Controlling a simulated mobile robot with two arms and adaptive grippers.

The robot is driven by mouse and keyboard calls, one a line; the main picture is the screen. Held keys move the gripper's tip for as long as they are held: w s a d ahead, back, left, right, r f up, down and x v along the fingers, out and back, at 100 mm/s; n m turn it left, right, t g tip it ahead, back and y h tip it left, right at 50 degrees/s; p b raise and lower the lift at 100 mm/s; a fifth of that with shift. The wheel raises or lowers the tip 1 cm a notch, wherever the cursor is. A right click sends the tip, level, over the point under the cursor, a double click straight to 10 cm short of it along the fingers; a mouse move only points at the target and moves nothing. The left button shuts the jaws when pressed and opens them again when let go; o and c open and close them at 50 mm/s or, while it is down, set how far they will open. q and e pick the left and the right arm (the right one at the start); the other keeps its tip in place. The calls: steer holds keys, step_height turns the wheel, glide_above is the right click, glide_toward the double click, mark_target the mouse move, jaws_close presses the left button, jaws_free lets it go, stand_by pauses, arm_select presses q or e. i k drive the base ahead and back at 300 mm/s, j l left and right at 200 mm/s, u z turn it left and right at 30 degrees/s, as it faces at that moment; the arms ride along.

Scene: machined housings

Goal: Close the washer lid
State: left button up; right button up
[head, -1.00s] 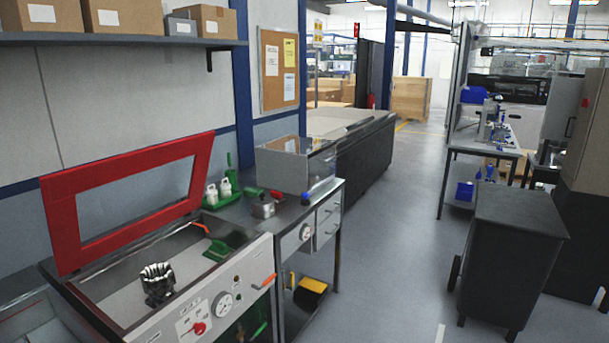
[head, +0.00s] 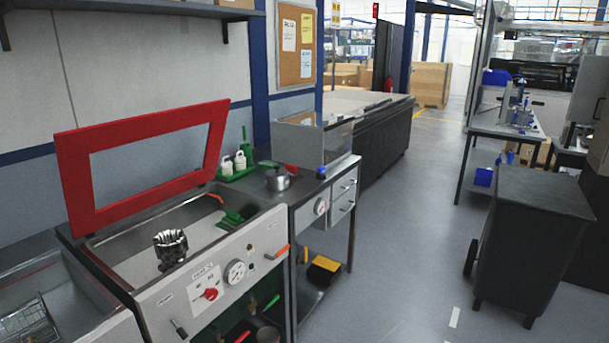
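The washer lid (head: 82,211) is a red frame with a clear window. It stands raised and tilted back along the rear edge of the washer (head: 168,300). The washer's tub is open. A shiny metal housing (head: 171,247) sits inside the tub, and a green item (head: 231,219) lies near the tub's right end. The washer's front panel has a gauge, a red knob and an orange-handled lever. Neither of my grippers shows in the head view.
A metal bench (head: 300,189) with a pot and white bottles on a green tray adjoins the washer's right side. An open basin (head: 47,297) with a wire basket is at the left. A dark cabinet (head: 528,215) stands at the right. The floor between is clear.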

mark_target(74, 147)
steer(key=l+u, duration=0.2)
steer(key=u, duration=0.3)
steer(key=k+l+u, duration=0.1)
steer(key=u, duration=0.4)
steer(key=l, duration=0.1)
